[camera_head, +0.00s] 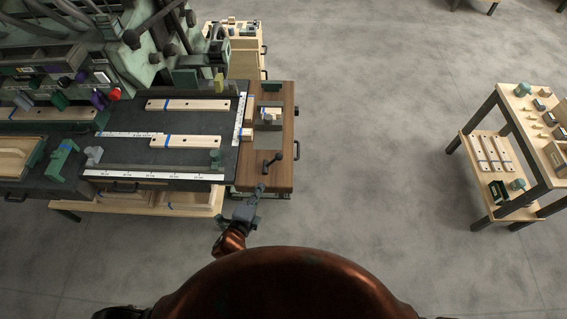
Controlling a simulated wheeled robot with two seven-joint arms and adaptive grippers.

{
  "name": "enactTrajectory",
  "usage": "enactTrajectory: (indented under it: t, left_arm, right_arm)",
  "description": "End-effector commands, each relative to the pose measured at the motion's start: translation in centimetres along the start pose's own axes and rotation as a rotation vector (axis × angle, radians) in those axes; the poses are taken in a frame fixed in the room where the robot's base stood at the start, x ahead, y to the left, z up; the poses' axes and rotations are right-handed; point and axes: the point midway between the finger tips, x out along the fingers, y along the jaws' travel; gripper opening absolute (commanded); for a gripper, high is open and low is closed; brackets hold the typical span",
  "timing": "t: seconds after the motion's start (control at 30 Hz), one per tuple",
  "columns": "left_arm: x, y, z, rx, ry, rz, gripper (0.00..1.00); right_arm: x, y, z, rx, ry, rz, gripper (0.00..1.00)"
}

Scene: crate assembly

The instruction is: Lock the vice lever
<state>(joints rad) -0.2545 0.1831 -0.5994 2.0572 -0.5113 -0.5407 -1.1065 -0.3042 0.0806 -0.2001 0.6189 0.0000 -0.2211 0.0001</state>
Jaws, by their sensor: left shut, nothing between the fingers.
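The dark vice lever (272,161) lies at the front part of the brown wooden bench top, right of the machine table. A small dark upright handle (296,150) stands at the bench's right edge. Behind the lever, a vice-like fixture (268,116) holds or carries light wooden pieces; its jaws are too small to make out. My left gripper (261,187) is shut and empty at the bench's front edge, just in front of the lever. I cannot tell whether its tips touch the lever. My right gripper is not in view.
The dark machine table (190,119) at left carries drilled wooden boards (188,105) and white rulers. Green machinery stands behind it. A wooden shelf table (540,165) with boards and small parts stands far right. The grey floor between is clear.

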Motion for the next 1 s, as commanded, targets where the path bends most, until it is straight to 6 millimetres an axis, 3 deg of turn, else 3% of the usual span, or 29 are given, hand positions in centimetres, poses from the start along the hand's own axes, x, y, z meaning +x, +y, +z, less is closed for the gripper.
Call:
enactTrajectory:
  t: [0.1, 0.27, 0.67, 0.87, 1.0]
  left_arm:
    - [0.7, -2.2, -3.7, 0.181, 0.071, -0.095, 0.00]
    - [0.9, -3.7, -6.7, 0.321, 0.122, -0.174, 0.00]
    - [1.1, -3.9, -7.0, 0.334, 0.127, -0.183, 0.00]
    - [3.4, -4.4, -7.4, 0.332, 0.127, -0.186, 0.00]
    - [6.2, -4.8, -7.9, 0.331, 0.127, -0.185, 0.00]
  right_arm:
    - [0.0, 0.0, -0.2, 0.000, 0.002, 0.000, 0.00]
    - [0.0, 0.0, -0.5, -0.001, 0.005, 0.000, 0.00]
    - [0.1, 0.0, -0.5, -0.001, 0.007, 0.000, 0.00]
    - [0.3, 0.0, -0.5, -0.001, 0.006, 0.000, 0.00]
    - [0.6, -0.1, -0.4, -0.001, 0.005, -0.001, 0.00]
